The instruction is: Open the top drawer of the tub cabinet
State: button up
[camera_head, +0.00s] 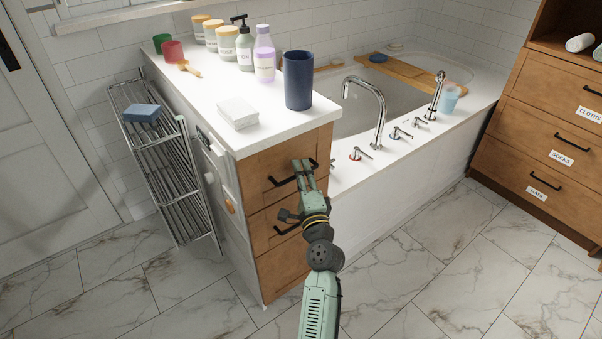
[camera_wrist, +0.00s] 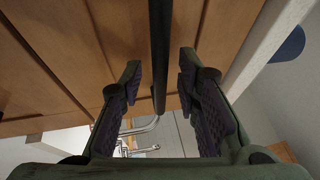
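The tub cabinet (camera_head: 262,240) is a wooden cabinet with a white top at the tub's near end. Its top drawer (camera_head: 262,166) looks closed, its front level with the cabinet. The black bar handle (camera_head: 281,182) of that drawer is partly hidden behind my gripper (camera_head: 303,166). In the wrist view, the handle (camera_wrist: 159,50) runs between the two fingers of my gripper (camera_wrist: 160,90). The fingers are open, with a visible gap on both sides of the bar. The lower drawer (camera_head: 282,262) also looks closed, its handle (camera_head: 285,229) partly covered by my wrist.
A dark blue cup (camera_head: 299,82), a white block (camera_head: 238,113) and several bottles and jars stand on the cabinet top. A metal rack (camera_head: 180,180) stands left of the cabinet, the bathtub (camera_head: 400,160) right. Marble floor in front is clear.

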grip_shut()
dwell(0.8)
